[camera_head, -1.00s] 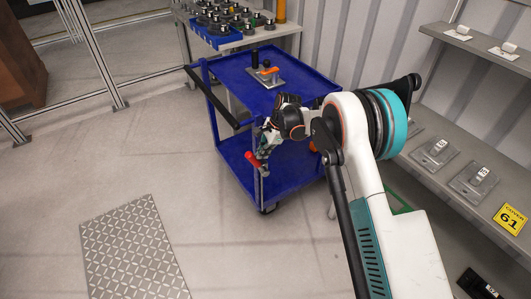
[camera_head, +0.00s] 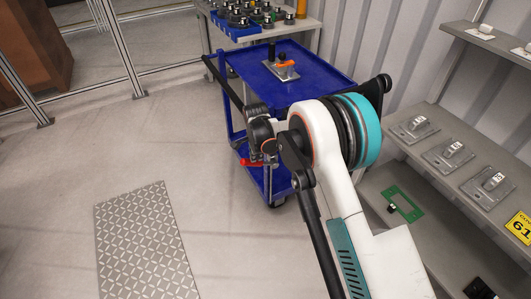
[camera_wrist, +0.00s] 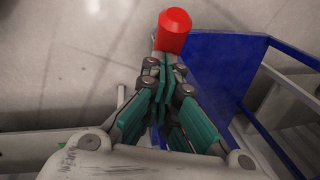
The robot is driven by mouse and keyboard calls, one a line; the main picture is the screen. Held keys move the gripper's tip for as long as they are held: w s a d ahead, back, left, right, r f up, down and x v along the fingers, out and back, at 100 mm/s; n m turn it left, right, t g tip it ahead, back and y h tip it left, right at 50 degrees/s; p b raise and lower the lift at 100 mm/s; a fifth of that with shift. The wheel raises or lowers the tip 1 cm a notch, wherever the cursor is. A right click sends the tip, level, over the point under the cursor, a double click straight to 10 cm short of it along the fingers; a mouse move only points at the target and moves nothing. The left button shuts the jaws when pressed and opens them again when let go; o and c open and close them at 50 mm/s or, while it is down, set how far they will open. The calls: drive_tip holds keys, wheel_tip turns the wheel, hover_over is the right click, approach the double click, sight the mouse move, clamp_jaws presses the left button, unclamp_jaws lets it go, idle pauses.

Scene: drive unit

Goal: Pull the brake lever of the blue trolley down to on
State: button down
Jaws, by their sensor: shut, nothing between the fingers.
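The blue trolley (camera_head: 300,82) stands beyond my arm, and its blue frame also shows in the wrist view (camera_wrist: 215,65). Its brake lever has a red handle (camera_head: 249,162) that sticks out to the left of the near corner post, roughly level in the head view. In the wrist view the red handle end (camera_wrist: 173,30) is just beyond my fingertips. My gripper (camera_wrist: 164,72) is shut and empty, close against the lever's shaft; whether it touches is unclear. In the head view my wrist hides most of the fingers and the lever's pivot.
A plate with an orange handle (camera_head: 287,65) lies on the trolley's top. A bench with a blue tray of parts (camera_head: 240,30) stands behind. Grey shelves (camera_head: 450,135) with switch plates line the right wall. The floor at left is clear around a metal tread plate (camera_head: 145,240).

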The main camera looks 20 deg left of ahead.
drive_tip(key=s+a+f+b, duration=0.1)
drive_tip(key=s+f+b, duration=0.1)
drive_tip(key=f, duration=0.3)
drive_tip(key=s+a+f+b, duration=0.2)
drive_tip(key=f, duration=0.3)
drive_tip(key=shift+a+f, duration=0.2)
drive_tip(key=shift+a, duration=0.1)
drive_tip(key=shift+s, duration=0.1)
idle(0.3)
